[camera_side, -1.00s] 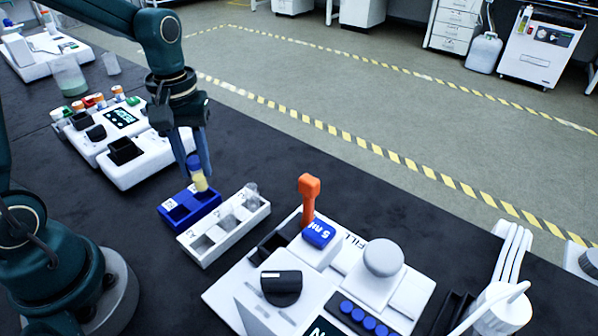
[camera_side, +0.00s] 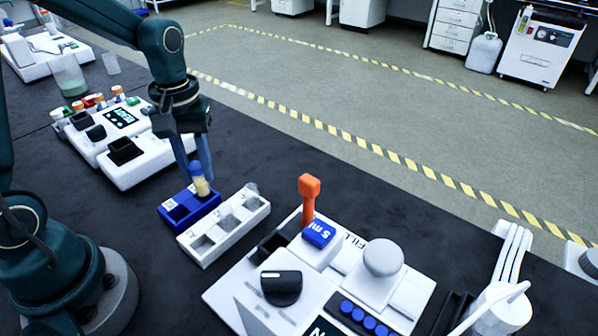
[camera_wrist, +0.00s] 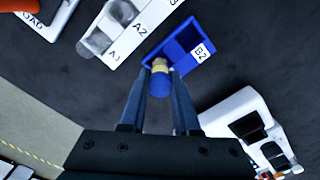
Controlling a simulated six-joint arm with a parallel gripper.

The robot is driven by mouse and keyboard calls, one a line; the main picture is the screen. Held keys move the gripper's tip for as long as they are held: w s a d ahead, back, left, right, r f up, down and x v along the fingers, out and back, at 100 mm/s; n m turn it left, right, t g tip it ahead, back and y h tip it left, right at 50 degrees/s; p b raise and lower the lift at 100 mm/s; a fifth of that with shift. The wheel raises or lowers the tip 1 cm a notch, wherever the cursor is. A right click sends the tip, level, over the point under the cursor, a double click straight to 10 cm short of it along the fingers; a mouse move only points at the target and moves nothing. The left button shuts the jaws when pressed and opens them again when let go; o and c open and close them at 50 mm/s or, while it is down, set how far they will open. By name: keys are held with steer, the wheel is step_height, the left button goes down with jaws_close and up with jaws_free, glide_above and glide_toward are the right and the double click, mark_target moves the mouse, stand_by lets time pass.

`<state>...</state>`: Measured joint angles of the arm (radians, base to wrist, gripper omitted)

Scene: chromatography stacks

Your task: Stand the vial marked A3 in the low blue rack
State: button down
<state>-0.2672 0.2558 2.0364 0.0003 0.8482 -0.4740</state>
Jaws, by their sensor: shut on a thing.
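The vial (camera_side: 202,187) has a blue cap and pale yellow contents; I cannot read any mark on it. My gripper (camera_side: 195,172) is shut on it near the cap and holds it about upright. The vial's lower end is at the far compartment of the low blue rack (camera_side: 178,222). Its bottom is hidden, so I cannot tell whether it rests on the rack floor. In the wrist view, the blue cap (camera_wrist: 160,84) sits between my fingertips (camera_wrist: 160,88), with the blue rack (camera_wrist: 185,72) just beyond. The rack's other compartment looks empty, beside a B2 label.
A white rack (camera_side: 207,256) with labelled compartments stands close beside the blue rack, with a clear vessel (camera_side: 250,189) at its far end. A white instrument (camera_side: 150,165) stands behind to the left. A filling station (camera_side: 235,292) with an orange handle stands at the front right.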

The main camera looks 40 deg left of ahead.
steer(key=shift+f, duration=1.25)
stand_by(0.3)
steer(key=c, duration=0.6)
jaws_free()
steer(key=shift+o, duration=0.2)
steer(key=shift+r, duration=4)
